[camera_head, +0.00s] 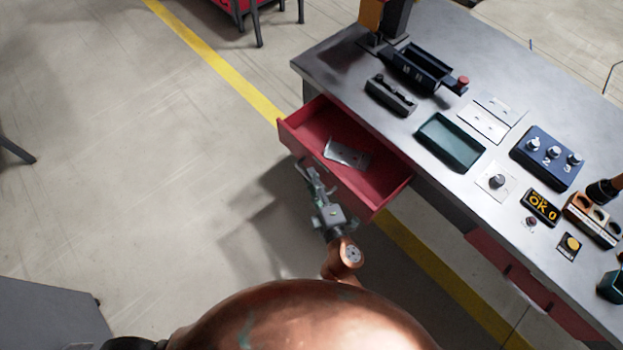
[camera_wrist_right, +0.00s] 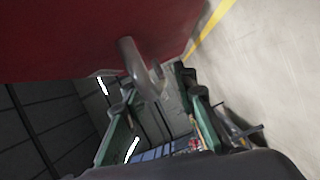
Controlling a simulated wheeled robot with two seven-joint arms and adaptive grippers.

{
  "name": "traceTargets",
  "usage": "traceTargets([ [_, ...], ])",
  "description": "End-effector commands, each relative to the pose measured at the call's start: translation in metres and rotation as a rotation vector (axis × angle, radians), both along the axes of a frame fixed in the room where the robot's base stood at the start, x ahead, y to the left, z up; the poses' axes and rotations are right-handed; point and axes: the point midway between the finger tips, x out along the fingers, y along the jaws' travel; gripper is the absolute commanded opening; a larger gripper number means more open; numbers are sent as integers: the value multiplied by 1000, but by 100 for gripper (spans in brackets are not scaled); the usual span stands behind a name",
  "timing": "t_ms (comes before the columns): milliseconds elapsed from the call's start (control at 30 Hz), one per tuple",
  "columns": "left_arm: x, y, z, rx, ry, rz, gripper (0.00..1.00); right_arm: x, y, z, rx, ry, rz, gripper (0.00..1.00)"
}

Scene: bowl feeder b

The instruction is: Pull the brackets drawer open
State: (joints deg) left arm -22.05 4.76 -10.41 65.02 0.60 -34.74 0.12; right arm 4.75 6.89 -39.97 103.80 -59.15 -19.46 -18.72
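The red drawer (camera_head: 390,193) stands pulled out from under the left end of the workbench, with a grey metal bracket (camera_head: 346,153) lying inside. My right gripper (camera_head: 312,180) is just outside the drawer's front panel. In the right wrist view, the red drawer front (camera_wrist_right: 80,40) fills the top, and a grey bar handle (camera_wrist_right: 130,60) sticks out from it. The right gripper's green-padded fingers (camera_wrist_right: 160,100) are spread apart, with the handle close to their tips. I see no firm grip on it. My left gripper is not in view.
The grey workbench (camera_head: 465,190) carries a green tray (camera_head: 450,142), a black fixture (camera_head: 422,67), a blue control box (camera_head: 547,157) and a display (camera_head: 541,207). Another red drawer front (camera_head: 525,284) sits under the bench at right. The floor left of the open drawer is clear.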

Motion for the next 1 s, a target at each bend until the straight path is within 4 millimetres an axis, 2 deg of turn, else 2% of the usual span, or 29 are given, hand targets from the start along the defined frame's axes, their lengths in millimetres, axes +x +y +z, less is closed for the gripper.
traceTargets([
  [167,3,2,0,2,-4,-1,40,-2,-1,0,0,0,0,26],
  [267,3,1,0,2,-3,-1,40,-10,-5,0,0,1,0,26],
  [700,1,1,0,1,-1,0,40,-87,-41,7,0,4,-2,26],
  [1000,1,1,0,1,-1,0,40,-108,-50,10,0,0,-1,26],
])
